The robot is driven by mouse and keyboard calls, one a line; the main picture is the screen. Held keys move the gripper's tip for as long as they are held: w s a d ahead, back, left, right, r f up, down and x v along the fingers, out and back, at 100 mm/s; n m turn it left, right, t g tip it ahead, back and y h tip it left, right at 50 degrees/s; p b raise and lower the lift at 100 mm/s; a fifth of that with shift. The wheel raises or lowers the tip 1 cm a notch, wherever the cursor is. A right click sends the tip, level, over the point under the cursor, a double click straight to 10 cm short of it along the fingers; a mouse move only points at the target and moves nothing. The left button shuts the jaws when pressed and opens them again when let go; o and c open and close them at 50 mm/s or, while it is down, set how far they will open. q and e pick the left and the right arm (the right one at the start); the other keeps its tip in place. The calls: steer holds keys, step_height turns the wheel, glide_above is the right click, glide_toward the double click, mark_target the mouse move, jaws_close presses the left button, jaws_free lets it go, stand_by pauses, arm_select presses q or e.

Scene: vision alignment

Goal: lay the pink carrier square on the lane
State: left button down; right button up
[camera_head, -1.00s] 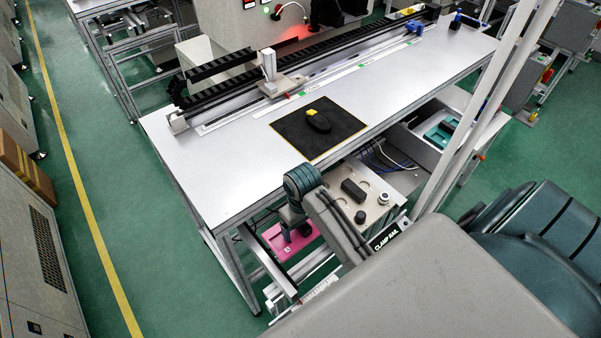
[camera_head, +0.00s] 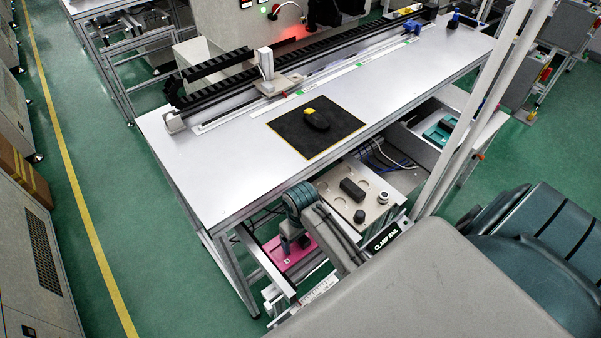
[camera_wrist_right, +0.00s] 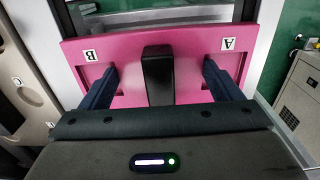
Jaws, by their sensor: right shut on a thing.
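The pink carrier (camera_head: 288,257) is low beside the near left end of the table, partly hidden by my right arm. In the right wrist view the carrier (camera_wrist_right: 130,50) fills the middle, with white labels A and B and a black block (camera_wrist_right: 158,75) at its centre. My right gripper (camera_wrist_right: 160,66) is shut on the carrier, its two dark fingers at recesses either side of the block. In the head view this gripper (camera_head: 294,245) points down at the carrier. The lane appears to be the long pale strip (camera_head: 345,72) with green marks along the tabletop. My left gripper is not in view.
The grey tabletop (camera_head: 205,170) is mostly clear. A black mat (camera_head: 340,125) holds a dark mouse-like object with a yellow patch. A black cable chain and a slider (camera_head: 267,72) stand behind the lane. A beige tray (camera_head: 375,190) and white posts (camera_head: 480,120) are nearby.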

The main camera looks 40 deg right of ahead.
steer(key=shift+f, duration=0.25)
stand_by(0.5)
steer(key=o, duration=1)
steer(key=shift+o, duration=0.2)
step_height(320, 180, up, 8)
steer(key=shift+b, duration=1.05)
steer(key=shift+r+p, duration=0.75)
steer(key=shift+r, duration=0.15)
steer(key=shift+r+p, duration=0.4)
steer(key=shift+r, duration=0.15)
steer(key=shift+s+f, duration=0.1)
